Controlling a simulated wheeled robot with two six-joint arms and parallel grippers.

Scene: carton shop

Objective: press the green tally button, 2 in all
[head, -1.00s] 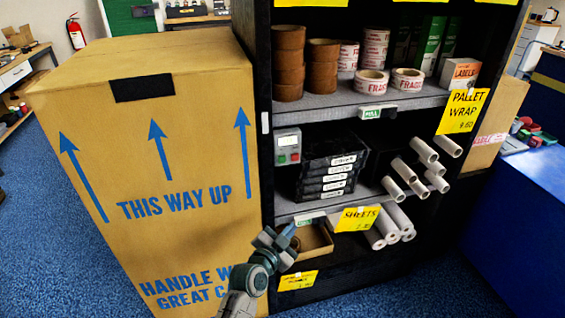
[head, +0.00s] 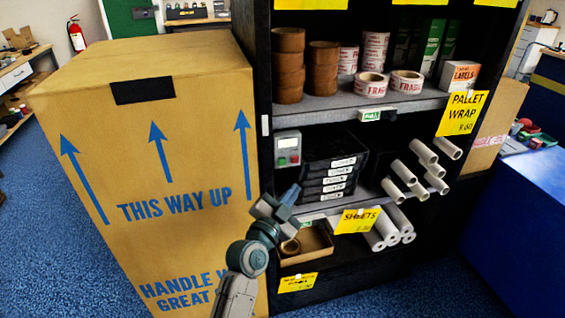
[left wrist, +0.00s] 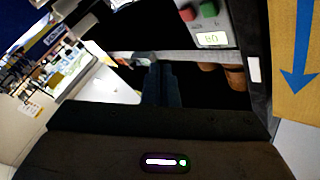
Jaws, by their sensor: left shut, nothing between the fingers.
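The tally box (head: 287,148) is a small grey unit at the left end of the middle shelf, with a display on top. In the left wrist view, turned over, the green button (left wrist: 208,9) and red button (left wrist: 188,13) show at the top edge beside the display (left wrist: 212,39). My left gripper (head: 291,193) is shut and empty, below the box and apart from the button. Its dark fingers show in the left wrist view (left wrist: 163,75). My right gripper is not in view.
Black cases (head: 328,178) stack right of the box. The shelf edge (head: 325,210) runs beside the gripper, above an open carton (head: 316,243). A big carton (head: 160,130) stands close on the left. White rolls (head: 405,172) stick out at right.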

